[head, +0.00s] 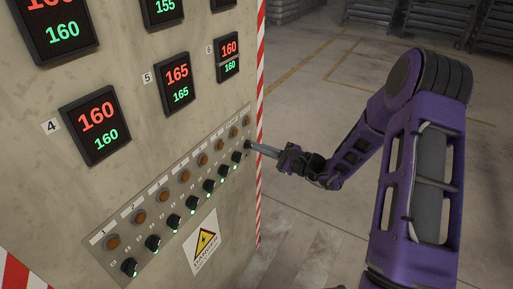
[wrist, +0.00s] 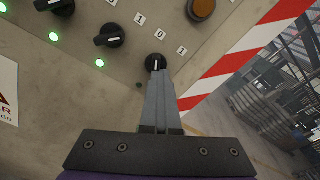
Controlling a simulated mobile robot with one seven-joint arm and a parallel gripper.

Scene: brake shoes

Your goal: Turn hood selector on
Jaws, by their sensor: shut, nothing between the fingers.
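A row of black selector knobs runs along the panel strip. The rightmost knob (head: 247,144) is at my gripper's tip; it also shows in the wrist view (wrist: 155,61), with a white pointer line and labels 0 and 1 above it. Which label it points to is hard to tell. Its name label is too small to read. My gripper (head: 253,147) comes in from the right. Its grey fingers are shut together and empty, with their tips (wrist: 158,76) at the lower edge of this knob. Whether they touch it is unclear.
A neighbouring knob (wrist: 109,36) and several others have lit green lamps beside them. An orange button (wrist: 201,8) sits above the rightmost knob. A red-and-white striped edge (head: 261,60) borders the cabinet on the right. Open floor (head: 310,120) lies beyond it.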

